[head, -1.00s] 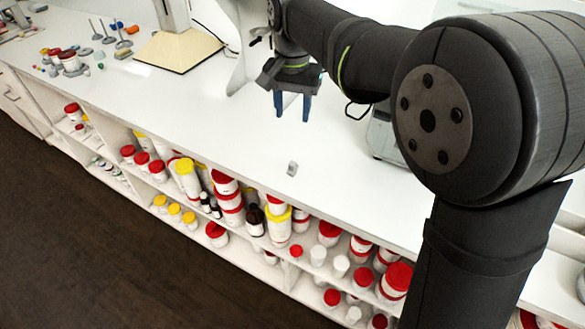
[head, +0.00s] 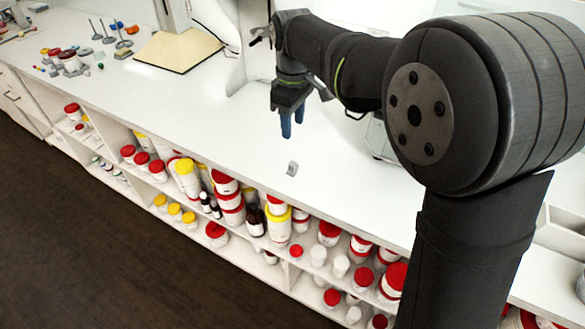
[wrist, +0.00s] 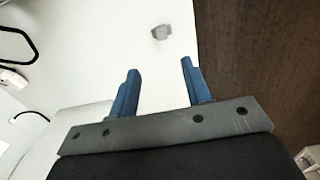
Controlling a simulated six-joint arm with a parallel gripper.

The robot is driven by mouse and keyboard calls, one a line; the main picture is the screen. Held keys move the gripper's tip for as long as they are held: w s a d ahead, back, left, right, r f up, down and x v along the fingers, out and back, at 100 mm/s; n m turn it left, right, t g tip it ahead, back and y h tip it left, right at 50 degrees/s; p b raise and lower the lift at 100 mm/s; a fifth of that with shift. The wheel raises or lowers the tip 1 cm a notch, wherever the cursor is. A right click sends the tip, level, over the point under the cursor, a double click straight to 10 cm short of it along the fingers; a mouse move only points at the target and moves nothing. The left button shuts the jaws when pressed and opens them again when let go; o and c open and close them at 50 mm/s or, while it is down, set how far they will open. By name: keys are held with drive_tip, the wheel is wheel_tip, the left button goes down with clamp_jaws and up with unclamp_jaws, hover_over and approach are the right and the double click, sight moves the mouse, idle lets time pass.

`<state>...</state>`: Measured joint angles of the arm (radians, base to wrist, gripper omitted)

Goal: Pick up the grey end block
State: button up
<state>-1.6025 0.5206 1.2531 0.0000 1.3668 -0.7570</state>
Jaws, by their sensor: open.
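The grey end block (head: 292,168) is a small piece lying on the white bench top near its front edge, above the shelves. In the wrist view the grey end block (wrist: 161,32) shows beyond the fingertips, between their lines and close to the bench edge. My gripper (head: 292,136) has blue fingers pointing down. It is above the bench, behind the block in the head view. In the wrist view my gripper (wrist: 158,64) has its two fingers apart with nothing between them. It does not touch the block.
Below the bench front, shelves hold several tubs and bottles with red and yellow lids (head: 225,185). A stand with a pale base (head: 180,50) and small loose items (head: 68,60) are at the far left. The bench top (head: 215,105) around the block is clear. A dark floor lies in front.

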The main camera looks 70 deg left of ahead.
sight(293, 163)
wheel_tip(293, 163, down, 10)
drive_tip(key=shift+r, duration=0.2)
drive_tip(key=shift+s+d+f, duration=0.1)
drive_tip(key=shift+d+f, duration=0.05)
drive_tip(key=shift+f, duration=2.6)
drive_tip(key=c, duration=0.7)
